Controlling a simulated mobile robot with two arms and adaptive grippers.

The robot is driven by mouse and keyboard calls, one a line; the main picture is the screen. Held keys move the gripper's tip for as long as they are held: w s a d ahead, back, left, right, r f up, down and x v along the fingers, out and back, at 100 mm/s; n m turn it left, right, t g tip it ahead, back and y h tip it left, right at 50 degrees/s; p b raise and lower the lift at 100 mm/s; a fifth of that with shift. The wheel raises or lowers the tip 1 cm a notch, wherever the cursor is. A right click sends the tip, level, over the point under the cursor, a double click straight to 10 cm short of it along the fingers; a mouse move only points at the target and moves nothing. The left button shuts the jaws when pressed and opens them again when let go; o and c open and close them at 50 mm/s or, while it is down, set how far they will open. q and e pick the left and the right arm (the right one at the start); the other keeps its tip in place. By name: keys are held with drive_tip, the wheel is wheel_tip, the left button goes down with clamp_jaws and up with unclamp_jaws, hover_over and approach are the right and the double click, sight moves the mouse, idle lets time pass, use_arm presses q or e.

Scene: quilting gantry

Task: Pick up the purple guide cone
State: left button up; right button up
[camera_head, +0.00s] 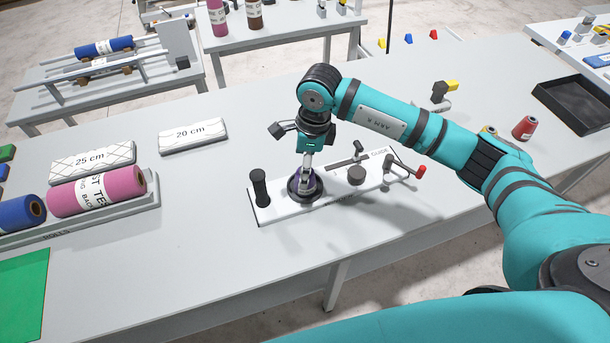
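The purple guide cone (304,186) sits in a round black holder (318,193) on a white board (264,214) marked "GUIDE". My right arm reaches in from the right, and its gripper (307,172) points straight down at the cone. The fingers are at the cone's upper part and cover some of it. They are seen edge-on, so I cannot tell whether they are closed on it. My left gripper is not in view.
The board also carries a black post (259,188), a dark knob (356,175) and a red-tipped lever (420,171). Left are a pink roll (122,183) and quilted pieces marked 25 cm (93,161) and 20 cm (193,135). The tabletop in front of the board is clear.

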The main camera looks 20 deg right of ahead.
wheel_tip(320, 180, down, 5)
drive_tip(key=p, duration=0.2)
drive_tip(key=shift+f+p, duration=0.2)
drive_tip(key=shift+p, duration=0.2)
drive_tip(key=shift+f, duration=0.3)
drive_tip(key=c, duration=1.2)
drive_tip(key=shift+w, duration=0.1)
drive_tip(key=shift+c, duration=0.6)
drive_tip(key=shift+r, duration=0.15)
